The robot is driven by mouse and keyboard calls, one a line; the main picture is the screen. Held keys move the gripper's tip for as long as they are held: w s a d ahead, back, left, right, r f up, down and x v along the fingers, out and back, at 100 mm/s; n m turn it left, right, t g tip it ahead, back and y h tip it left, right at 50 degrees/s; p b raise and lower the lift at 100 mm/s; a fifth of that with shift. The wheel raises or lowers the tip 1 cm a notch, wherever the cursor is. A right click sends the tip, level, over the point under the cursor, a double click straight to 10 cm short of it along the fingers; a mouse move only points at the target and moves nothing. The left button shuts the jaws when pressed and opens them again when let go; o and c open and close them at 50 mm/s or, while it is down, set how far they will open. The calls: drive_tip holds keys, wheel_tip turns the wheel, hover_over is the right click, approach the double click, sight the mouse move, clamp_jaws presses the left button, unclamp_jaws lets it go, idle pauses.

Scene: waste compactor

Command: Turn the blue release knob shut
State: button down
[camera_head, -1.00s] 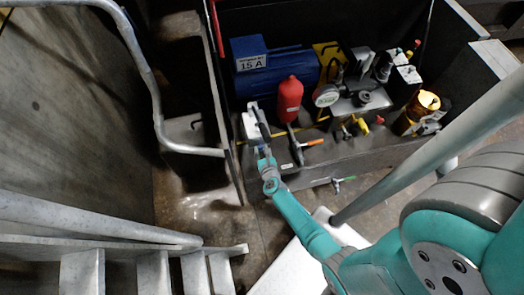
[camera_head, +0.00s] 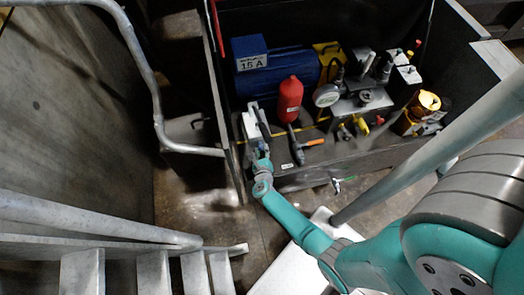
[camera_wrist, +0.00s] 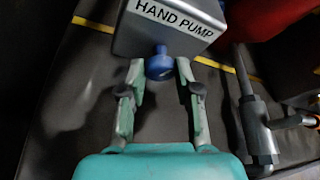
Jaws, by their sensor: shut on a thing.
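The blue release knob (camera_wrist: 159,66) sticks out of the front of the grey block labelled "HAND PUMP" (camera_wrist: 170,24) in the wrist view. My gripper (camera_wrist: 160,74) has one finger on each side of the knob and is shut on it. In the head view my gripper (camera_head: 260,153) is at the front of the hand pump (camera_head: 250,125), left of the red cylinder. The knob is too small and covered there to make out. How far it is turned cannot be told.
A red cylinder (camera_head: 290,98) and an orange-handled valve (camera_head: 312,143) stand just right of the hand pump. A blue motor (camera_head: 275,72) is behind. A gauge (camera_head: 327,95) and several valves are further right. A dark wall panel (camera_head: 226,110) is close on the left.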

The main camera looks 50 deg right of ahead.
drive_tip(key=shift+n+h, duration=0.8)
drive_tip(key=shift+n, duration=0.3)
drive_tip(key=shift+w, duration=0.1)
drive_tip(key=c, duration=0.8)
unclamp_jaws()
drive_tip(key=shift+f, duration=0.1)
drive_tip(key=m+y, duration=0.1)
drive_tip(key=m, duration=0.1)
drive_tip(key=shift+s+d+m+y, duration=0.1)
drive_tip(key=shift+s+m+y, duration=0.1)
drive_tip(key=shift+m+y, duration=0.2)
drive_tip(key=m+t+y, duration=0.1)
drive_tip(key=m+y, duration=0.1)
drive_tip(key=m, duration=0.1)
